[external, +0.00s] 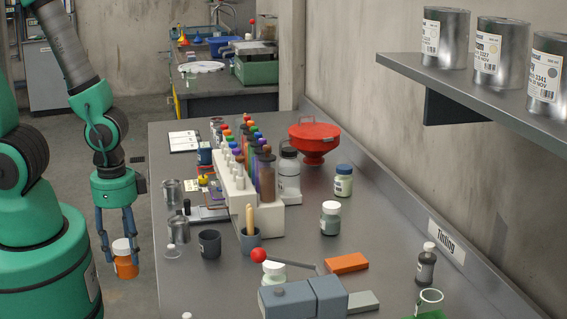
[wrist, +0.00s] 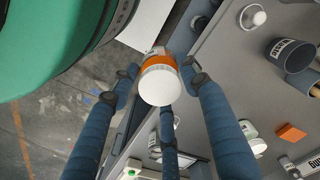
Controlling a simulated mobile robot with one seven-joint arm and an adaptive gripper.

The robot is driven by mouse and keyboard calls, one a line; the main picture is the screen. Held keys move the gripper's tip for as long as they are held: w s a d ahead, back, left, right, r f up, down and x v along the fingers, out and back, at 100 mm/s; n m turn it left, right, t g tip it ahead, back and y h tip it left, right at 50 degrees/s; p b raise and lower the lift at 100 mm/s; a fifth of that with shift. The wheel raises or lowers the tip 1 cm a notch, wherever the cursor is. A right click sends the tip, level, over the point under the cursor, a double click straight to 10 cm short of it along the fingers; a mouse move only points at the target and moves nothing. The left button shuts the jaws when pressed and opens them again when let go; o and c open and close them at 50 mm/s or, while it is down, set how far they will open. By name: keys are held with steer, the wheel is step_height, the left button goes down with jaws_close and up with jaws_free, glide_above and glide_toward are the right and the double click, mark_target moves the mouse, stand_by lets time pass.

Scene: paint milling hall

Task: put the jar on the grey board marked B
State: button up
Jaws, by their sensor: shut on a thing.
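A small jar (external: 125,266) with orange contents and a white lid is held between the blue fingers of my gripper (external: 121,243). It hangs roughly upright, left of the bench's left edge in the external view. In the wrist view the jar (wrist: 159,84) shows lid first, with the fingers of my gripper (wrist: 160,76) closed around it. Its orange side shows behind the lid. I cannot make out a letter B on any board. A small flat grey piece (external: 363,302) lies at the front of the bench, partly behind a blue-grey block; no mark is readable on it.
The steel bench (external: 190,287) carries a white rack (external: 236,190) of coloured bottles, a dark cup (external: 209,244), a red funnel (external: 314,140) and other white-lidded jars (external: 330,217). A red-knobbed tool (external: 259,256) and orange block (external: 347,263) lie near the front. A shelf with tins overhangs at right.

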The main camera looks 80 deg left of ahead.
steer(key=w+d+r+p, duration=0.1)
steer(key=w+d+r, duration=0.15)
steer(key=w, duration=0.65)
steer(key=w+d+r+n+p, duration=0.1)
steer(key=w+d, duration=0.2)
steer(key=w, duration=0.6)
steer(key=w+d+r, duration=0.2)
steer(key=w+d, duration=0.1)
steer(key=w, duration=0.6)
steer(key=r+n+p, duration=0.1)
steer(key=r+p, duration=0.1)
glide_above(355, 300)
steer(key=shift+f, duration=0.2)
steer(key=shift+f, duration=0.1)
step_height(355, 300, down, 6)
steer(key=shift+f, duration=0.1)
steer(key=shift+f, duration=1.85)
steer(key=shift+f, duration=0.1)
